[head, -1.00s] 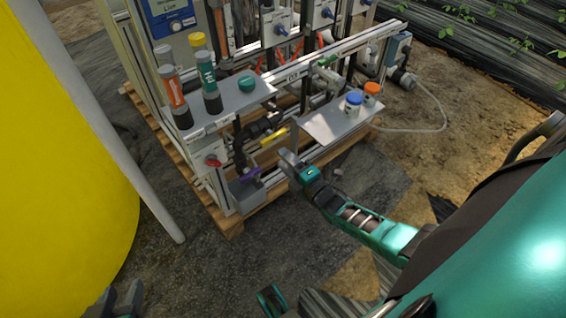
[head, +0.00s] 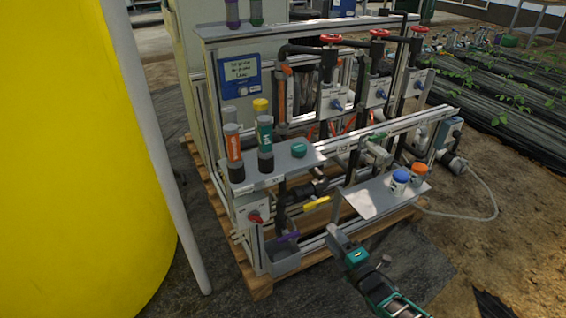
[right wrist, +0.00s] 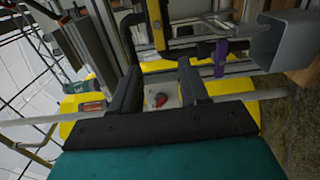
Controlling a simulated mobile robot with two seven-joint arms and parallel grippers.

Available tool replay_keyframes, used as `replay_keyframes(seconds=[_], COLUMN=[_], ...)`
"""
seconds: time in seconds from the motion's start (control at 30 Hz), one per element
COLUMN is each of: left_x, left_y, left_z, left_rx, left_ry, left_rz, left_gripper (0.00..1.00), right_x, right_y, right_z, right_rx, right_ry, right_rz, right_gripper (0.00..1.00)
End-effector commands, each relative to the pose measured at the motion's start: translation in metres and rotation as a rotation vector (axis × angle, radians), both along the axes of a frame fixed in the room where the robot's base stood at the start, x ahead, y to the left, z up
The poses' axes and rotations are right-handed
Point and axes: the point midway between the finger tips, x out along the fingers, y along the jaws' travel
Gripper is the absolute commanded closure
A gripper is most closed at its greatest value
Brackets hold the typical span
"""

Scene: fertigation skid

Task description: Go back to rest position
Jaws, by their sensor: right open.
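My right gripper (head: 341,240) is at the lower middle of the head view, in front of the skid (head: 330,145). Its teal and grey arm comes up from the lower right. In the right wrist view the two dark fingers (right wrist: 157,80) stand apart with nothing held between them. A red knob (right wrist: 158,100) shows in the gap beyond them. My left gripper is in neither view now.
The skid stands on a wooden pallet (head: 262,287). Its front has a grey bin (head: 284,261), a yellow-handled valve (head: 317,202) and a shelf with blue-capped and orange-capped bottles (head: 399,180). A yellow tank (head: 80,160) and white post (head: 160,160) stand left. Ground at lower right is open.

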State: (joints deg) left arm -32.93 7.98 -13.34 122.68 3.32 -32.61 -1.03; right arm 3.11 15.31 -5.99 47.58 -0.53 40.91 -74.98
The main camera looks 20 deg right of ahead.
Motion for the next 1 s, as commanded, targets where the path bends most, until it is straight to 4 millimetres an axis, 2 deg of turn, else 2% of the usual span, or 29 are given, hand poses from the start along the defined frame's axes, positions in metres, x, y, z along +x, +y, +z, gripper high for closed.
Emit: replay_keyframes(seconds=[0.17,0.27,0.37,0.57,0.7,0.8,1.0], left_x=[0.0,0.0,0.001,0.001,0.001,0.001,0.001], left_y=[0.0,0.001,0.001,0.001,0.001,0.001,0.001], left_z=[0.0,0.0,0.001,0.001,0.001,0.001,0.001], left_rx=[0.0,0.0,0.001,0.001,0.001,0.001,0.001], left_ry=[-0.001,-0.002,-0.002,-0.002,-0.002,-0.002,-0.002], left_rz=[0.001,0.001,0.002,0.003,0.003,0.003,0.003], left_gripper=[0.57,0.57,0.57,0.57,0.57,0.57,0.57], right_x=[-0.001,-0.006,-0.015,-0.047,-0.076,-0.096,-0.13], right_y=[0.005,0.019,0.042,0.096,0.13,0.148,0.173], right_z=[0.0,-0.002,-0.001,0.012,0.03,0.046,0.076], right_rx=[0.027,0.115,0.269,0.645,0.901,1.064,1.31], right_ry=[0.013,0.059,0.139,0.337,0.474,0.556,0.682], right_rz=[0.003,0.008,0.007,-0.033,-0.091,-0.141,-0.24], right_gripper=[0.55,0.55,0.55,0.55,0.55,0.55,0.55])
